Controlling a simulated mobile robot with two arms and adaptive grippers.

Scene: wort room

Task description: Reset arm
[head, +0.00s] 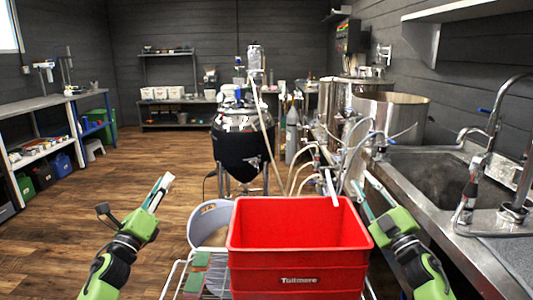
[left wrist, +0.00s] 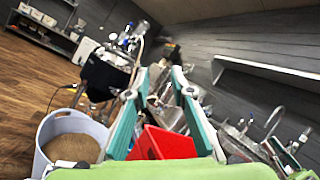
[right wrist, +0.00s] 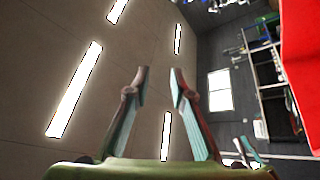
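My left gripper (head: 164,184) is raised at the left of the head view, over the floor and apart from other things. In the left wrist view its two fingers (left wrist: 159,74) stand apart with nothing between them. My right gripper (head: 369,188) is raised beside the right side of the red crate (head: 298,258). In the right wrist view its fingers (right wrist: 159,71) are also apart and empty, with the ceiling behind them. The red crate also shows behind the fingers in the left wrist view (left wrist: 165,144) and at the upper right of the right wrist view (right wrist: 302,70).
A wire cart (head: 171,281) bears the crate. A grey-white bucket (head: 208,226) stands behind it. A dark fermenter (head: 242,148) stands further back. The sink counter (head: 455,243) and steel kettles (head: 392,112) line the right. Wooden floor (head: 150,165) is free at left.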

